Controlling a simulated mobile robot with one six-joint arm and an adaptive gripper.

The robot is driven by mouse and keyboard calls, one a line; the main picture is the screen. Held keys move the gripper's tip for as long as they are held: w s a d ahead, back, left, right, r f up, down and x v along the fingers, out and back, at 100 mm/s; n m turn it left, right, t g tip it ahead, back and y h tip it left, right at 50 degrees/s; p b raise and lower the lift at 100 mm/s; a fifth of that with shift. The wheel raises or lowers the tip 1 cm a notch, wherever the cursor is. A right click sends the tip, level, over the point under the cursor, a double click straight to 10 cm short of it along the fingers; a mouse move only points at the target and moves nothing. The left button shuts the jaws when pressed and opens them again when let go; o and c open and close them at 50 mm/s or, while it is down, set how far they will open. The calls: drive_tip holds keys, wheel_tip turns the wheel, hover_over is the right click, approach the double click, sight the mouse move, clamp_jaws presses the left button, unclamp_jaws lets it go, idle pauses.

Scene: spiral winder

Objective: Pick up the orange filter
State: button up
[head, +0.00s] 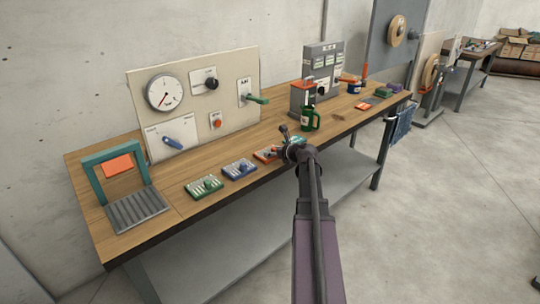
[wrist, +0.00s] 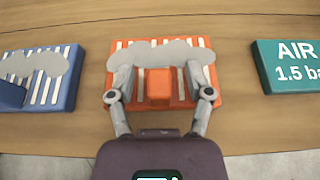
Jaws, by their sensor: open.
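The orange filter (wrist: 205,60) lies flat on the wooden bench, a square orange plate with pale slats and a raised orange block in its middle. In the head view the orange filter (head: 264,154) is partly hidden by my arm. My gripper (wrist: 159,84) is open over it in the wrist view, one finger on each side of the raised block, with visible gaps between. I cannot tell how far the fingertips are above the plate. In the head view my gripper (head: 287,139) is near the bench's front edge.
A blue filter (wrist: 68,88) lies left of the orange one, and a teal AIR block (wrist: 290,62) right. A green filter (head: 204,187) is farther left. A green jug (head: 310,119) stands behind my gripper. A gauge panel (head: 222,90) stands at the back.

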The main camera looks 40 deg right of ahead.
clamp_jaws()
drive_tip(key=shift+r, duration=0.2)
idle(0.4)
wheel_tip(320, 180, up, 3)
drive_tip(key=p, duration=0.3)
drive_tip(key=shift+f, duration=0.1)
drive_tip(key=s+r+p, duration=0.1)
drive_tip(key=s+p, duration=0.1)
drive_tip(key=s, duration=1.4)
drive_tip(key=shift+a+r, duration=0.4)
drive_tip(key=shift+a, duration=0.05)
